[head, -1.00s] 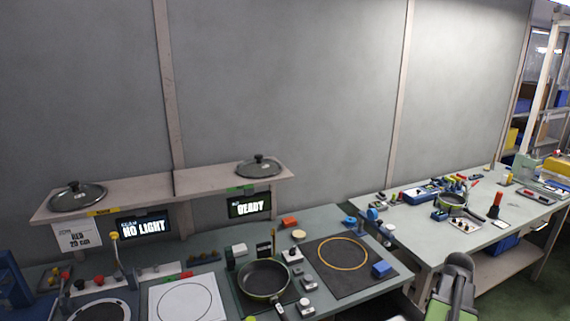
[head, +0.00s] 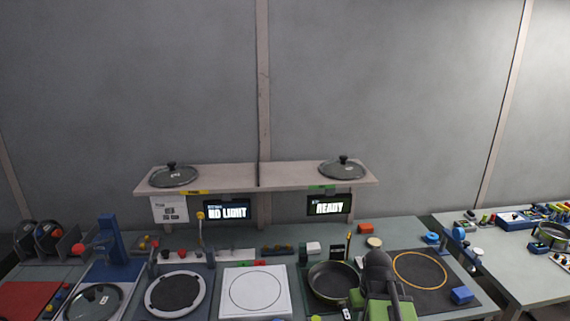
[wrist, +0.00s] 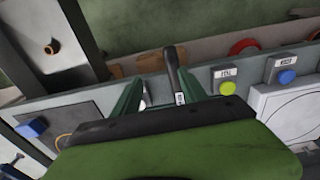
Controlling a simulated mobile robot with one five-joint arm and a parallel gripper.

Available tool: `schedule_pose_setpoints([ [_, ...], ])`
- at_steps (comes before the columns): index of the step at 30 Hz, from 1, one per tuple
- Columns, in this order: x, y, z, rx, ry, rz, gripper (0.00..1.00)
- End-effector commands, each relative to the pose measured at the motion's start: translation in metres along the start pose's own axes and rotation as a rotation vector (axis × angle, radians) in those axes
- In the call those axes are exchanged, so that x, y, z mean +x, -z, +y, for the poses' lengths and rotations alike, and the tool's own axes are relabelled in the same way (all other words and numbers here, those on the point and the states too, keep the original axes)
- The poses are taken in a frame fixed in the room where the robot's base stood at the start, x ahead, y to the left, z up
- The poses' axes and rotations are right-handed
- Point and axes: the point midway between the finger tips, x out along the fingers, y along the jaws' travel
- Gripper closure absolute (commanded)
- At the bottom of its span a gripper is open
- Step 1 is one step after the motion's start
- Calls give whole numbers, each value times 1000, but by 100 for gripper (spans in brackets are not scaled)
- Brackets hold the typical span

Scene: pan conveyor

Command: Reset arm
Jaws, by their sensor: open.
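My gripper (wrist: 158,85) is open in the wrist view, its two dark green fingers spread apart. A black pan handle (wrist: 174,72) with a white label shows between the fingers; I cannot tell how far below them it is. In the head view my green and dark arm reaches in at the bottom right of centre, and its fingertips are hidden. A dark frying pan (head: 331,281) sits on the bench just left of my arm, partly covered by it.
The shelf (head: 250,178) above the bench carries two glass lids (head: 173,176) (head: 343,168). A white plate with a circle (head: 255,304) and a dark mat with a yellow ring (head: 448,268) flank the pan. Another table (head: 520,275) stands at right.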

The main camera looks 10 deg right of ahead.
Motion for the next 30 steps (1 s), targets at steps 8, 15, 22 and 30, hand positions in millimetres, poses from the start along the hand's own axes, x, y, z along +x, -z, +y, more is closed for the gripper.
schedule_pose_setpoints([
  [8,-2,8,-142,-9,13,20,49],
  [15,59,-12,-144,1,13,-29,49],
  [22,70,-20,-144,0,13,-52,49],
  [30,68,-19,-144,-1,13,-51,58],
])
